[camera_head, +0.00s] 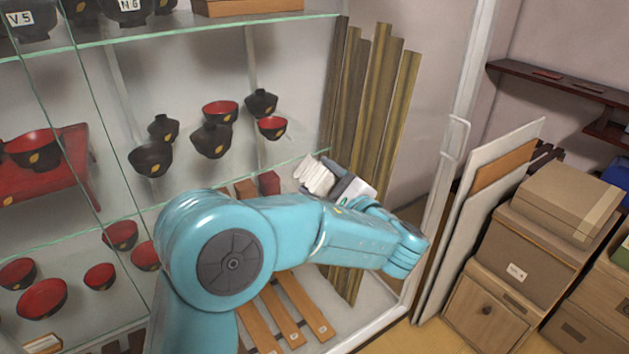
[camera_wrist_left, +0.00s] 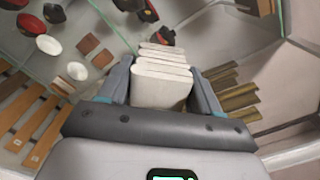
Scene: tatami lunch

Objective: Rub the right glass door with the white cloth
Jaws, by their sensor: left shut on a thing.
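The white cloth (camera_head: 316,177) is a folded, layered pad held in my left gripper (camera_head: 334,181) in front of the cabinet. In the left wrist view the cloth (camera_wrist_left: 161,82) sits between the two grey fingers of the left gripper (camera_wrist_left: 163,88), which is shut on it. The right glass door (camera_head: 437,205) has a pale frame with a handle on its right side. The cloth lies over the pane in the picture, but I cannot tell whether it touches the glass. My teal left arm hides the lower middle of the door. My right gripper is not in view.
Behind the glass, shelves hold red and black bowls (camera_head: 221,110), upright wooden strips (camera_head: 385,100) and flat boards (camera_head: 280,318). Leaning panels (camera_head: 481,195) and stacked boxes (camera_head: 566,203) stand right of the cabinet. A dark wall shelf (camera_head: 560,82) is above them.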

